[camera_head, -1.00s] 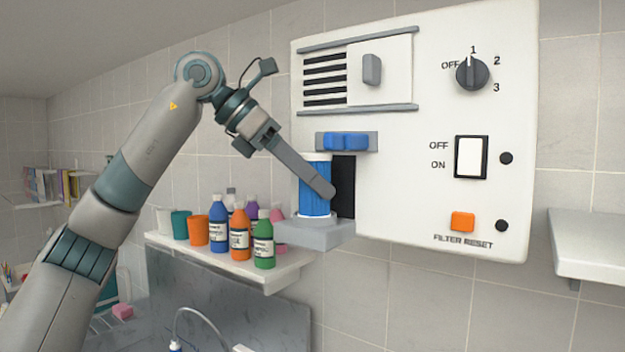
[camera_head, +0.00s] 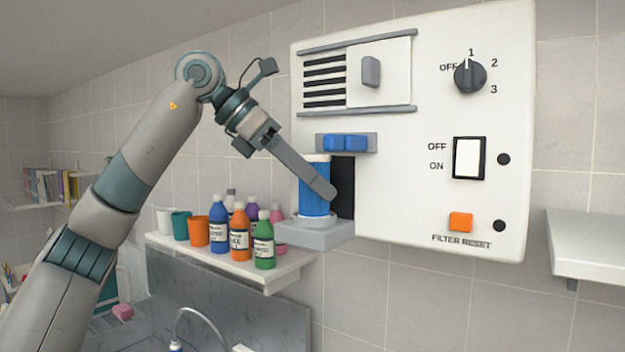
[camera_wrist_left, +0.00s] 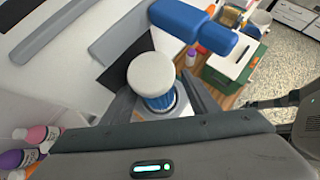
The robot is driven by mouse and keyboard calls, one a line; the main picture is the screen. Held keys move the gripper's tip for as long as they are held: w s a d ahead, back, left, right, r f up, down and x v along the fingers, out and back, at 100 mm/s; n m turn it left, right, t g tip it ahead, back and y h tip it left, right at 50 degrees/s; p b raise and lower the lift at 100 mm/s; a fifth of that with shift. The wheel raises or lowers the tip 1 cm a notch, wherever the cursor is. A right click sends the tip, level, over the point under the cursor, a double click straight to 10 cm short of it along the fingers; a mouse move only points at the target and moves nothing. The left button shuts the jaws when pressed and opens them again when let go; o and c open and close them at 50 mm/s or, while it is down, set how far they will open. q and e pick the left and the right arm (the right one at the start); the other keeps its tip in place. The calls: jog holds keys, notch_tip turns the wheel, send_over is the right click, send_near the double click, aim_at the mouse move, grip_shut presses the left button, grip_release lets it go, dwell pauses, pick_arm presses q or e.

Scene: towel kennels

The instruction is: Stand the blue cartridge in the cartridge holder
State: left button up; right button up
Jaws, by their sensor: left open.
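The blue cartridge (camera_head: 314,184) is a ribbed blue cylinder with white ends. It stands upright on the grey cartridge holder (camera_head: 318,237), a ledge jutting from the white panel below a dark slot. In the left wrist view the cartridge's round white top (camera_wrist_left: 151,74) faces me, with a pale ring of the holder (camera_wrist_left: 180,101) around its base. My left gripper (camera_head: 328,191) is open, its fingers on either side of the cartridge. One finger crosses in front of it in the head view; the other is mostly hidden. I cannot tell whether the fingers touch it. My right gripper is out of view.
A blue latch (camera_head: 346,142) sits on the panel (camera_head: 405,200) just above the cartridge. A shelf (camera_head: 262,271) with several bottles and cups lies close to the left of the holder. The panel also carries a dial (camera_head: 470,76), a rocker switch (camera_head: 468,158) and an orange button (camera_head: 460,221).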

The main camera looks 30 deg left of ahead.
pick_arm(q)
jog(key=shift+a+r, duration=0.2)
jog(key=shift+r, duration=0.05)
jog(key=shift+s+a+r, duration=0.1)
jog(key=shift+a+r, duration=0.25)
jog(key=b+v, duration=0.2)
jog(key=v, duration=1.4)
jog(key=shift+s, duration=0.2)
jog(key=shift+d+f, duration=0.1)
jog(key=shift+d, duration=0.05)
